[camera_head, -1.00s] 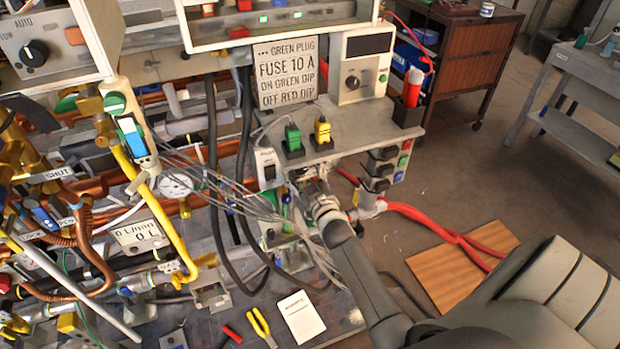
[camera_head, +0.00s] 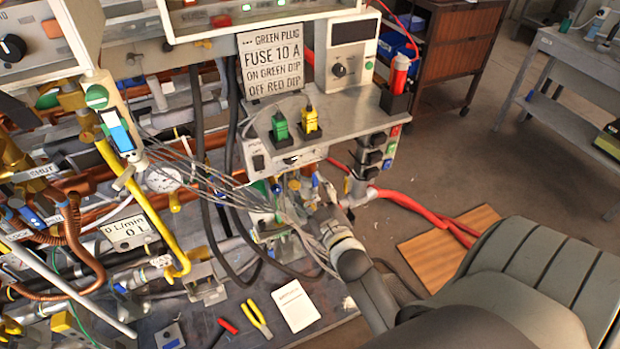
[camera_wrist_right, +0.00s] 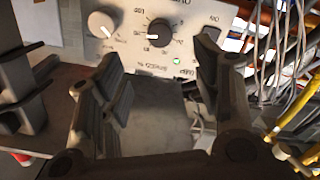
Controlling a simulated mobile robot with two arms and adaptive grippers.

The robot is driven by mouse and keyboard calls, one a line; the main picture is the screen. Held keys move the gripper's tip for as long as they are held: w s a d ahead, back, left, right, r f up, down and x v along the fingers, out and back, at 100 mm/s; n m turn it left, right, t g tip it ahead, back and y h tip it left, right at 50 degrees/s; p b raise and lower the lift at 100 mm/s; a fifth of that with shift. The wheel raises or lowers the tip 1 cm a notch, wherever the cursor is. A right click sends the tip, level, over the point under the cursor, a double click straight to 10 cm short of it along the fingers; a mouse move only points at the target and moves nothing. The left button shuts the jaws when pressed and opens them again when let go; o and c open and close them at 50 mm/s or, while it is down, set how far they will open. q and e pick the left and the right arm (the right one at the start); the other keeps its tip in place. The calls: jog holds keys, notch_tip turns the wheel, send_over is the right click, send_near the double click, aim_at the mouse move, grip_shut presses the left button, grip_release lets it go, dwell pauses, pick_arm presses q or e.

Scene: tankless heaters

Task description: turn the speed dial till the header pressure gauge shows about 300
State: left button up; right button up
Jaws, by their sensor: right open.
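In the right wrist view, a white panel (camera_wrist_right: 185,22) carries a black dial (camera_wrist_right: 159,31) with a white pointer mark and an upside-down label that seems to read SPEED %. My right gripper (camera_wrist_right: 163,62) is open and empty. Its fingers stand apart below the dial in that view, not around it. In the head view, my right gripper (camera_head: 318,203) is low in front of the bench unit, partly hidden by wires and its own wrist. A round white gauge (camera_head: 163,179) shows among the pipes; its reading and name are too small to tell. My left gripper is out of view.
A pale knob (camera_wrist_right: 101,24) sits beside the black dial. Thin grey wires (camera_head: 205,180) hang close to my right gripper. Green (camera_head: 280,127) and yellow (camera_head: 310,120) plugs stand on the unit's top. Red hoses (camera_head: 410,200) run along the floor at right.

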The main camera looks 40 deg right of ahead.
dwell(0.3)
jog(key=s+a+f+g+y, duration=0.1)
jog(key=s+a+f+g, duration=0.25)
jog(key=f, duration=0.75)
jog(key=s+a+f+g+y, duration=0.1)
jog(key=s+a+f+g, duration=0.3)
jog(key=f, duration=0.7)
jog(key=s+a+f+g+y, duration=0.15)
jog(key=s+f, duration=0.35)
jog(key=f, duration=0.6)
jog(key=s+f+g, duration=0.2)
jog(key=s+f, duration=0.3)
jog(key=s, duration=0.4)
jog(key=s+a+f+g, duration=0.1)
jog(key=s+f+g, duration=0.2)
jog(key=s, duration=0.7)
jog(key=s+a+f+g, duration=0.1)
jog(key=s+f+g, duration=0.1)
jog(key=s+f, duration=0.5)
jog(key=s, duration=0.3)
jog(key=shift+a+f+g, duration=0.2)
jog(key=shift+f+g, duration=0.05)
jog(key=shift+g, duration=0.05)
jog(key=shift+y, duration=0.25)
